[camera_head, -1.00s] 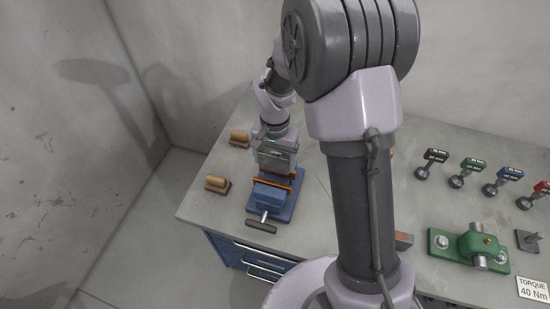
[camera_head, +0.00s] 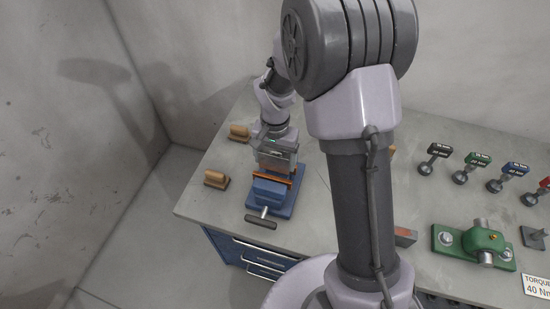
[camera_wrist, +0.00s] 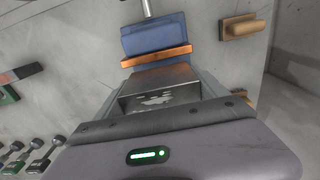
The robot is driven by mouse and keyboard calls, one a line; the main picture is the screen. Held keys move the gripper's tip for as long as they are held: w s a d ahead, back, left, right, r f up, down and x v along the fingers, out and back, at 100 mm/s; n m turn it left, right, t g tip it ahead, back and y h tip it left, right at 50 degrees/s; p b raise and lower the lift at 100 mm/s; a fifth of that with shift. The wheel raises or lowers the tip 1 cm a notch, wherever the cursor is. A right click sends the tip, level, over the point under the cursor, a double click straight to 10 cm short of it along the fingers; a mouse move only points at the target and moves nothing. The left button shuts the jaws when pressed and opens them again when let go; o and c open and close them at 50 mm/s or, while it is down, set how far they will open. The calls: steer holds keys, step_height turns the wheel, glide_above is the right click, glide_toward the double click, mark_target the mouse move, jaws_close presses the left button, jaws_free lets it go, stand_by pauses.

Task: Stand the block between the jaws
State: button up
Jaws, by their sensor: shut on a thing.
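The blue vise (camera_head: 269,196) stands near the bench's front left corner, its screw handle toward the front edge. Its orange front jaw face (camera_head: 272,179) shows clearly; the rear jaw is mostly hidden by my gripper. My gripper (camera_head: 276,160) points down over the vise, just behind that face, shut on a grey metal block. In the wrist view, the block (camera_wrist: 158,88) shows a bright worn patch and lies close to the orange jaw face (camera_wrist: 156,57). I cannot tell whether its bottom touches the vise.
Two wooden-handled pieces (camera_head: 238,132) (camera_head: 216,179) lie left of the vise. Right of my arm stand several torque tools (camera_head: 474,165) with coloured heads and a green clamped fixture (camera_head: 480,241). The bench's front left corner is bare.

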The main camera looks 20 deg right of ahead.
mark_target(275, 171)
steer(key=shift+f+b, duration=2.6)
steer(key=shift+f, duration=0.35)
steer(key=o, duration=2)
steer(key=shift+s, duration=0.1)
step_height(275, 171, up, 18)
steer(key=p, duration=0.4)
steer(key=shift+f, duration=0.2)
